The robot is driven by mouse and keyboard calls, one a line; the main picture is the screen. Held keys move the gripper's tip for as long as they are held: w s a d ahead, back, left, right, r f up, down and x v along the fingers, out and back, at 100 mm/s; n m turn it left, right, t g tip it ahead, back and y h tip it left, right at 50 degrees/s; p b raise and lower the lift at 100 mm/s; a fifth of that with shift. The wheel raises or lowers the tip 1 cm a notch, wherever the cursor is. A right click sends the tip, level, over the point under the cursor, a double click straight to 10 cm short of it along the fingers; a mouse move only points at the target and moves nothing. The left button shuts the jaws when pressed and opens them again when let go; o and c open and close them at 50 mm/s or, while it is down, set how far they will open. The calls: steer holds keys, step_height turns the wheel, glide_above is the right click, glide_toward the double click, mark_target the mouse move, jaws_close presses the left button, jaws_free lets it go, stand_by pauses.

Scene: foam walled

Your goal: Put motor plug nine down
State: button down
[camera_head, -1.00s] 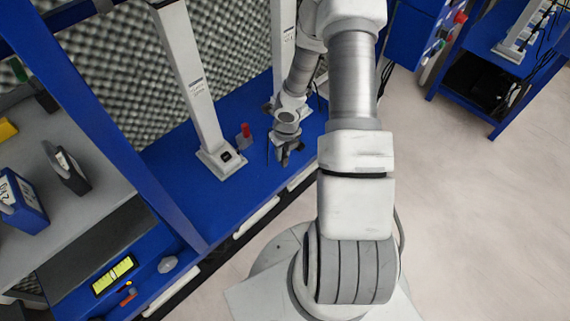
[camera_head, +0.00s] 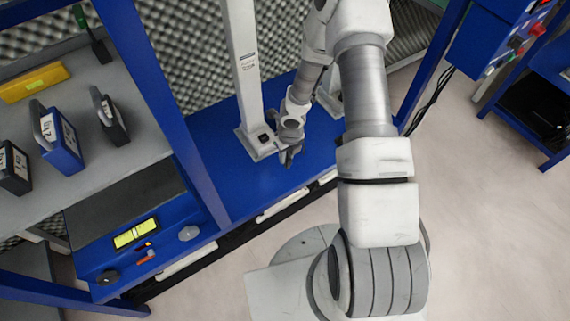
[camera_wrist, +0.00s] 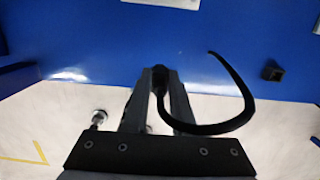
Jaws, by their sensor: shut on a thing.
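My gripper (camera_head: 288,159) is over the blue bench top (camera_head: 215,165), just right of the foot of a white post. In the wrist view my gripper (camera_wrist: 161,74) is shut on a small black part, which I take to be motor plug nine (camera_wrist: 158,88). The fingers hide most of it. A black cable (camera_wrist: 246,105) loops from between the fingers to the right, with its free end over the blue surface. I cannot tell whether the plug touches the bench.
The white post (camera_head: 247,75) stands close left of my gripper. A small black block (camera_wrist: 272,70) is on the blue surface in the wrist view. Blue and black cases (camera_head: 62,145) stand on a grey shelf at left. A blue panel with a yellow-green display (camera_head: 135,234) is below.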

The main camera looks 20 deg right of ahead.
steer(key=shift+w+a+f, duration=0.2)
steer(key=shift+a+f, duration=0.15)
steer(key=shift+a, duration=0.05)
steer(key=shift+f+b, duration=1.5)
steer(key=shift+f, duration=0.35)
steer(key=shift+f, duration=0.2)
steer(key=c, duration=0.7)
jaws_free()
steer(key=shift+r, duration=0.1)
